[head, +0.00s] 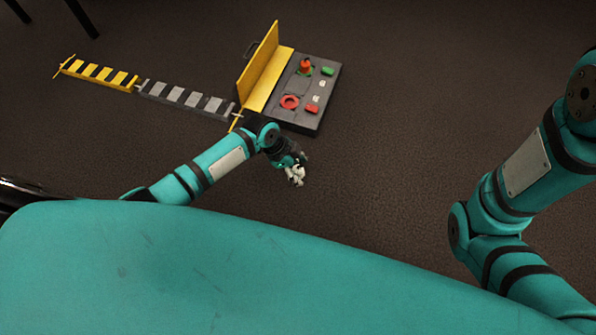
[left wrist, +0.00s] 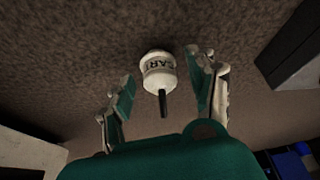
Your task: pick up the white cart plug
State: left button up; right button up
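The white cart plug (left wrist: 158,68) shows in the left wrist view. It is a white rounded body with dark lettering and a thin black pin pointing down in the picture. My left gripper (left wrist: 160,66) is open, with one finger on each side of the plug and a visible gap at both sides. Whether the fingertips reach past the plug is hard to tell. In the head view, my left gripper (head: 297,174) hangs in front of the panel, and the plug cannot be told apart from its pale fingers. My right gripper is out of view.
A dark panel (head: 322,98) with a raised yellow lid (head: 259,62) stands beyond my left arm, bearing red and green parts. A grey striped strip (head: 185,97) and a yellow striped strip (head: 98,74) run left from it. The floor right of the panel is clear.

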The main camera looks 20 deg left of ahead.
pick_arm(q)
jog(key=c, duration=1)
jog(key=shift+r, duration=0.15)
